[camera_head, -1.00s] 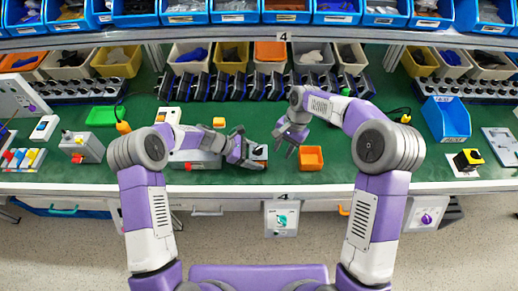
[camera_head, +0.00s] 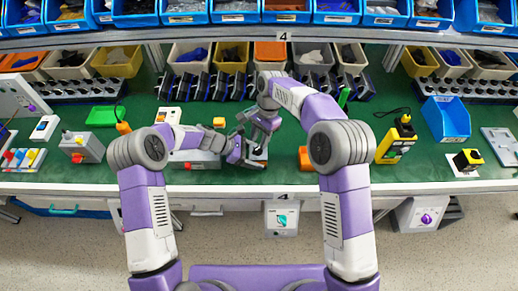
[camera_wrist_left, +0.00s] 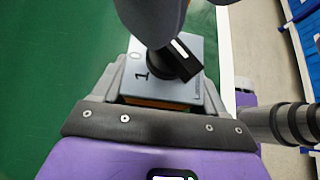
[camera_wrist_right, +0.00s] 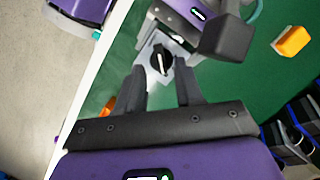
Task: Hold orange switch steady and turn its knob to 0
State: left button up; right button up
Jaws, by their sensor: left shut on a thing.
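The orange switch has a grey top plate (camera_wrist_left: 196,84) with a black knob (camera_wrist_left: 174,62) and a printed 1; a strip of orange body shows below the plate. My left gripper (camera_head: 247,158) is shut on the switch, one finger on each side, at the front of the green table. The knob (camera_wrist_right: 161,59) also shows in the right wrist view, with its white mark. My right gripper (camera_wrist_right: 161,90) is open, with its fingers apart just short of the knob and nothing between them. In the head view, the right gripper (camera_head: 262,130) hides much of the switch.
A yellow block (camera_head: 219,122) lies behind my left gripper. A yellow-black device (camera_head: 398,140) and blue bin (camera_head: 446,118) stand at right.

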aim_at(258, 151)
jog(key=shift+f, duration=1.7)
grip_shut()
